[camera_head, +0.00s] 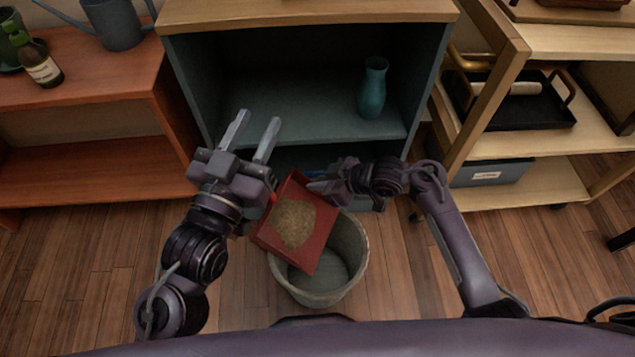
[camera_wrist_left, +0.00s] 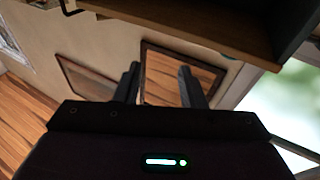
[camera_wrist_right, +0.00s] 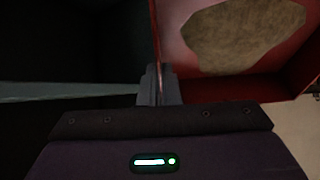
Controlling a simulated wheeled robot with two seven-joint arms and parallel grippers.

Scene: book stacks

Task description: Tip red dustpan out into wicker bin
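The red dustpan (camera_head: 316,250) is held over the wicker bin (camera_head: 351,262), tilted, with a patch of brown debris (camera_head: 293,222) still lying in it. The dustpan (camera_wrist_right: 285,88) and debris (camera_wrist_right: 243,36) also fill the upper right of the right wrist view. My right gripper (camera_head: 312,181) is shut on the dustpan's edge; its fingers (camera_wrist_right: 158,88) are together at the red wall. The bin is a pale, round, open container on the floor, its inside partly hidden by the dustpan. My left gripper (camera_head: 252,135) is open and empty, left of the dustpan, with its fingers (camera_wrist_left: 158,84) apart.
A dark teal shelf unit (camera_head: 285,105) with a teal vase (camera_head: 373,88) stands just behind the bin. A reddish wooden shelf (camera_head: 95,165) is at left, a light wooden rack (camera_head: 525,135) at right. Wooden floor (camera_head: 90,265) is clear around the bin.

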